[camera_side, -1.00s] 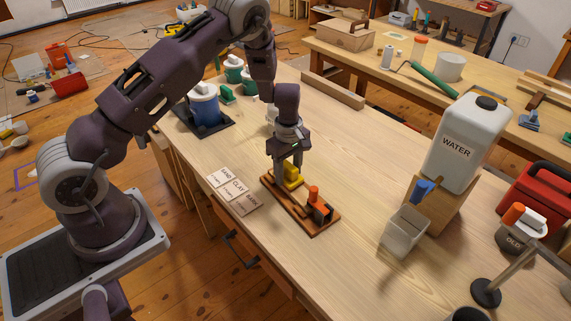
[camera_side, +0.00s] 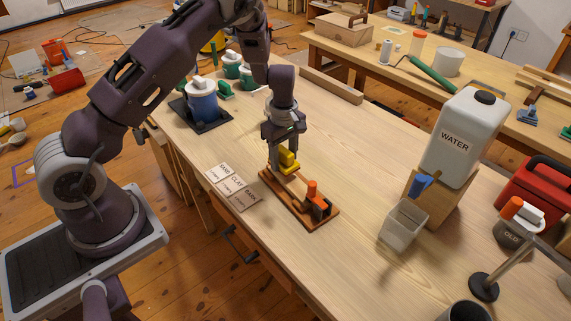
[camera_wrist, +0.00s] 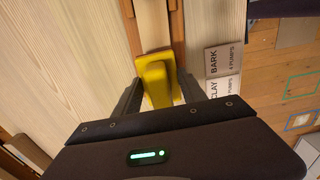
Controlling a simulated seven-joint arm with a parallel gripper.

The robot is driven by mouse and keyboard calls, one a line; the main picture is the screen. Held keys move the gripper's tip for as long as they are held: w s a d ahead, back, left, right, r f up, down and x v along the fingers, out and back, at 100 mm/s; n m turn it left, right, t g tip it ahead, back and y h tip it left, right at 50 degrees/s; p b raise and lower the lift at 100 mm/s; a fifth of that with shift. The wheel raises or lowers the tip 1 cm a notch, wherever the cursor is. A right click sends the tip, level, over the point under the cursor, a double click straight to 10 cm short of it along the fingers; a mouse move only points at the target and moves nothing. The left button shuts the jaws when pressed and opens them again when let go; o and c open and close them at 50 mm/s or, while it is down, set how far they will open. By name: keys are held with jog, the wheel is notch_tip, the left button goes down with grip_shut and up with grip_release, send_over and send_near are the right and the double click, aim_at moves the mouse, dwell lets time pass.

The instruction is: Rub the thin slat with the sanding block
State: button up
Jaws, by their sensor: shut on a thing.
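My gripper (camera_side: 284,153) is shut on the yellow sanding block (camera_side: 288,161). It holds the block over the far left end of a brown wooden holder (camera_side: 320,226). The block also shows between the fingers in the wrist view (camera_wrist: 157,79). The thin slat (camera_side: 292,184) is pale and lies lengthwise in the holder; in the wrist view, the slat (camera_wrist: 152,25) runs away ahead of the block. An orange-handled clamp (camera_side: 314,195) stands at the holder's near right end. I cannot tell whether the block touches the slat.
Cards (camera_side: 232,187) lie left of the holder. A blue-and-white jar (camera_side: 203,100) stands behind to the left. A water container (camera_side: 460,140) on a wooden stand and a clear bin (camera_side: 403,222) are to the right. Bare tabletop lies between holder and bin.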

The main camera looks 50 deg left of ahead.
jog(key=shift+r, duration=2.6)
